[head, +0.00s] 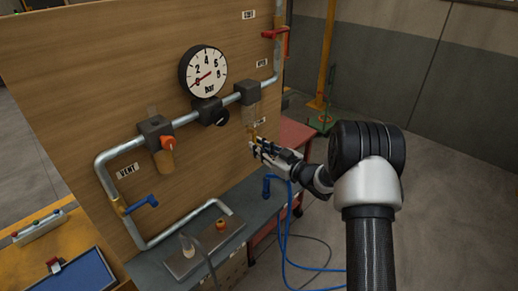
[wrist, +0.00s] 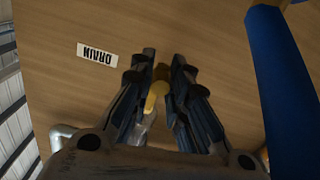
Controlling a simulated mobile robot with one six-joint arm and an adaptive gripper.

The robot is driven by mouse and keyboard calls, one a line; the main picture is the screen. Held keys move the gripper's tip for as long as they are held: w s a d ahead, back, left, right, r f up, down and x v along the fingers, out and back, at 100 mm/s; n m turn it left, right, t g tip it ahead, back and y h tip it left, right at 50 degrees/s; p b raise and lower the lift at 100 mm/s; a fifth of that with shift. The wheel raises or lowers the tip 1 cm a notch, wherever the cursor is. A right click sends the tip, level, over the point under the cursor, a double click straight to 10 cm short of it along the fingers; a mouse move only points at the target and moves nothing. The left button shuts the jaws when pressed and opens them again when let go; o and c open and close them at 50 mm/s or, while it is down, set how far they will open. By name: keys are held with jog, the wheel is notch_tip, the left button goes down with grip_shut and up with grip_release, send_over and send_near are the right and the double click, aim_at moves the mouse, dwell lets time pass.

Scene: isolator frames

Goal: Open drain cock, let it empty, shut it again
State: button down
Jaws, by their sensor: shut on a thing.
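The drain cock is a small yellow piece (wrist: 157,92) in the wrist view, between my finger pads. My gripper (wrist: 160,82) is shut on it from both sides. An upside-down DRAIN label (wrist: 97,54) is on the board to its left. In the head view my gripper (head: 258,148) reaches in from the right, just below a clear bowl (head: 250,114) that hangs under a dark block (head: 247,92). A bit of yellow shows at my fingertips; the fingers mostly hide the cock. I cannot tell the cock's exact turn or whether liquid is in the bowl.
A round gauge (head: 203,71) has its needle near the low end. A blue VENT lever (head: 141,204), an orange knob (head: 168,142) and a red lever (head: 275,33) sit on the pipework. A metal tray (head: 183,266) and blue hoses (head: 283,240) lie below.

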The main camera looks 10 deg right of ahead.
jog(key=shift+a+f, duration=0.15)
jog(key=shift+f, duration=0.05)
jog(key=shift+n+b, duration=0.6)
jog(key=shift+b, duration=0.05)
jog(key=c, duration=1.7)
grip_release()
jog(key=shift+r, duration=0.15)
jog(key=shift+o, duration=0.7)
jog(key=v, duration=1.2)
